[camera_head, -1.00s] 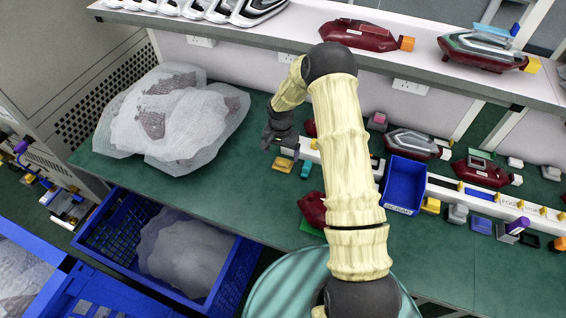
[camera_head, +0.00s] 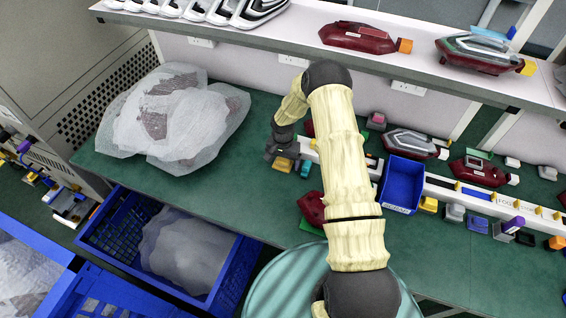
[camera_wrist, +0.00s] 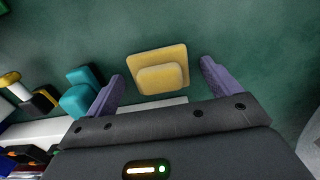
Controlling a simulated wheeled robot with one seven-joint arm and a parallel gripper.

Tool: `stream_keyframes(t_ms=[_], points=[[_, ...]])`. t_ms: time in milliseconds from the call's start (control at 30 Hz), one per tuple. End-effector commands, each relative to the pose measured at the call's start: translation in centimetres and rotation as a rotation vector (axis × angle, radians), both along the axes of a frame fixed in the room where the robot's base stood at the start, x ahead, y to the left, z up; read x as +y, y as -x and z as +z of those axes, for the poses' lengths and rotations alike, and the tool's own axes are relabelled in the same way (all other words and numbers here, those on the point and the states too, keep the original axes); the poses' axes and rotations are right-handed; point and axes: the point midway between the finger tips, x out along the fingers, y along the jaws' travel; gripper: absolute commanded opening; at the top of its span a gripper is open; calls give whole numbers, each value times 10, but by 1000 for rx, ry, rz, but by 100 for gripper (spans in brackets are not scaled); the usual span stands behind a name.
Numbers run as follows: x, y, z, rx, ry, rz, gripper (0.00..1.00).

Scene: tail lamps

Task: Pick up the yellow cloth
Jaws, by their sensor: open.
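The yellow cloth (camera_wrist: 158,68) looks like a flat yellow piece with a raised block on it. In the wrist view it lies on the green bench top, ahead of and between the two purple fingers of my gripper (camera_wrist: 160,88). The gripper is open, and nothing is between the fingertips except the near part of the yellow piece in the picture. I cannot tell the height left between them. In the head view the yellow piece (camera_head: 283,164) shows just below my gripper (camera_head: 281,155), partly covered by it.
A teal block (camera_wrist: 82,92) sits close beside the left finger. A white rail (camera_head: 440,188) runs along the bench. A blue bin (camera_head: 402,184) and red lamps (camera_head: 312,207) are to the right. A wrapped bundle (camera_head: 172,120) lies left; bench between is clear.

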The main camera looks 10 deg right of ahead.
Motion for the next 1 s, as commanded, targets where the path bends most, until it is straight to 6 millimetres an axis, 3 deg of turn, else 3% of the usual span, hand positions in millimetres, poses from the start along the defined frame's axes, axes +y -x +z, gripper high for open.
stream_keyframes(t_ms=[400,433,667,1000], points=[[0,0,0,0,0,0,89],[0,0,0,0,0,0,87],[0,0,0,0,0,0,42],[0,0,3,0,0,-1,41]])
